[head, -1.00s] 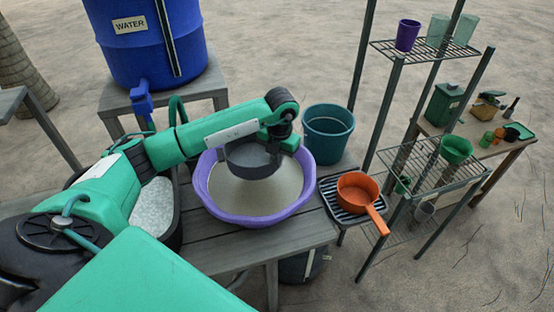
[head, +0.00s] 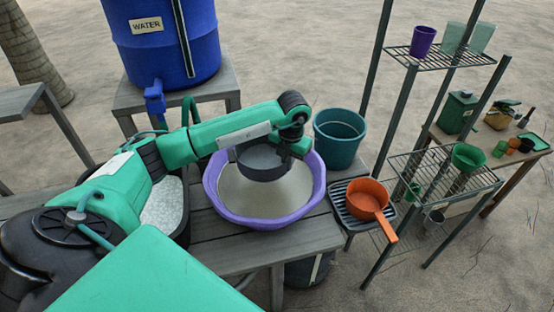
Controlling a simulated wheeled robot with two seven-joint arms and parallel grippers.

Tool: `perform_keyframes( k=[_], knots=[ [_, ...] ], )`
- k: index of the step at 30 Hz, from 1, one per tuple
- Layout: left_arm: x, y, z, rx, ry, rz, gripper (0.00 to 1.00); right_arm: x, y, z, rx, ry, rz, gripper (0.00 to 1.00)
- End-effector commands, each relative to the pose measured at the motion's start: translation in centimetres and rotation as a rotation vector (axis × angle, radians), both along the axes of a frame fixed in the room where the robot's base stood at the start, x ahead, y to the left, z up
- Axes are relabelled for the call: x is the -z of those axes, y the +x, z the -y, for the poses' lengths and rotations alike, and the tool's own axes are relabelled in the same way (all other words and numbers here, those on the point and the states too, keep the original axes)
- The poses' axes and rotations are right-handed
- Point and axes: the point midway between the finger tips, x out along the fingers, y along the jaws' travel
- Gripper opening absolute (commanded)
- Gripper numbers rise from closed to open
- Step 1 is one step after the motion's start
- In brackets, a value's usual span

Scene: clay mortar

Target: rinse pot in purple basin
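The purple basin (head: 222,206) sits on the grey wooden table and holds cloudy greyish liquid. A dark grey round pot (head: 264,166) is over the basin, within its rim toward the far side. I cannot tell whether the pot's base touches the liquid. My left arm comes in from the left and reaches over the basin. My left gripper (head: 292,148) is at the pot's right side and seems closed on its rim; the fingertips are partly hidden. My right gripper is not in view.
A teal bucket (head: 340,136) stands just behind the basin to the right. An orange saucepan (head: 367,196) lies on a dark rack at the table's right. A blue water barrel (head: 168,50) with a tap stands behind. A black tub of pale granules (head: 164,211) is left of the basin.

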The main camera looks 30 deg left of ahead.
Motion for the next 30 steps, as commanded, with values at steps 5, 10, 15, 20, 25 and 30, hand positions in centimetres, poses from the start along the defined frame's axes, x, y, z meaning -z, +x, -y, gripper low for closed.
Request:
perform_keyframes(
  k=[5,10,15,20,25,30],
  knots=[
    [-2.4,0.0,0.0,0.000,0.000,0.002,0.00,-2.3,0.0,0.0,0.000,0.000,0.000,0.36],
    [-5.5,0.0,0.0,0.000,0.001,0.002,0.00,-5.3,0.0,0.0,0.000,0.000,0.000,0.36],
    [-8.4,0.0,0.0,0.000,0.001,0.002,0.00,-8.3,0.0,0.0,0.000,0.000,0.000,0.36],
    [-9.8,0.0,0.0,0.000,0.000,0.002,0.00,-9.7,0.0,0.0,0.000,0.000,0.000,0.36],
    [-9.8,0.0,0.0,0.000,0.000,0.003,0.00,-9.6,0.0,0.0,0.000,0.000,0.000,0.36],
    [-9.7,0.0,0.0,0.001,0.000,0.003,0.00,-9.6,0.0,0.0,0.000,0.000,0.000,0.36]
  ],
)
